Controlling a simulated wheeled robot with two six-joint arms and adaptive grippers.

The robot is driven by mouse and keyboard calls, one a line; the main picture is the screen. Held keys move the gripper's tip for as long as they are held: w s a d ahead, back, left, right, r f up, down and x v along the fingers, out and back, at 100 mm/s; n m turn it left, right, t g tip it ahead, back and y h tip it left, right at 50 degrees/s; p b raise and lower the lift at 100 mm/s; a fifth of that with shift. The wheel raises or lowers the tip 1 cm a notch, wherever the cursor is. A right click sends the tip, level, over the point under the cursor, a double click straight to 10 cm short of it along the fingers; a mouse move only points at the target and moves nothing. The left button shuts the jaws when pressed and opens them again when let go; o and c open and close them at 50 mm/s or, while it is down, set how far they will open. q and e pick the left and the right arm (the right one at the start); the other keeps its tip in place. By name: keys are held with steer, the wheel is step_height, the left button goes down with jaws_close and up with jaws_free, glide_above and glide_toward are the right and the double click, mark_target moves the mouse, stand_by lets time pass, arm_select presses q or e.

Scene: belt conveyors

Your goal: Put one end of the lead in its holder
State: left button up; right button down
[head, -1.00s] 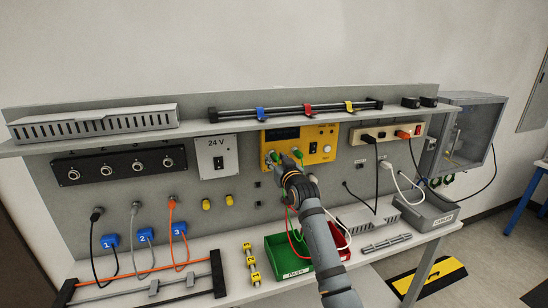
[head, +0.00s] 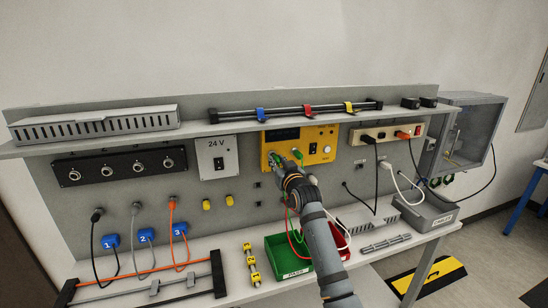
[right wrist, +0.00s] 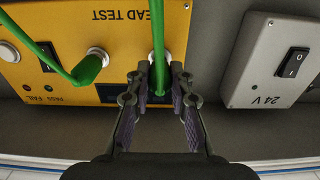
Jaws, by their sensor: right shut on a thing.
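A green lead (right wrist: 159,35) runs between the fingers of my right gripper (right wrist: 160,72), which is shut on it in front of the yellow lead tester (right wrist: 120,18). In the head view my right gripper (head: 279,162) is at the lower left of the yellow lead tester (head: 318,147). Another green plug end (right wrist: 88,68) is at a round socket on the tester; it also shows in the head view (head: 298,154). Whether the gripped end touches a socket is hidden by the fingers. I cannot tell which part is the lead's holder. My left gripper is not in view.
A grey 24 V box (head: 217,157) is left of the tester. A rail with coloured clips (head: 307,108) lies on the shelf above. A green tray (head: 277,262) and a red tray (head: 341,238) stand on the bench below. Several cables hang on the panel.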

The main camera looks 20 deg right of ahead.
mark_target(279, 163)
steer(key=shift+s+p, duration=0.95)
steer(key=shift+s, duration=1.15)
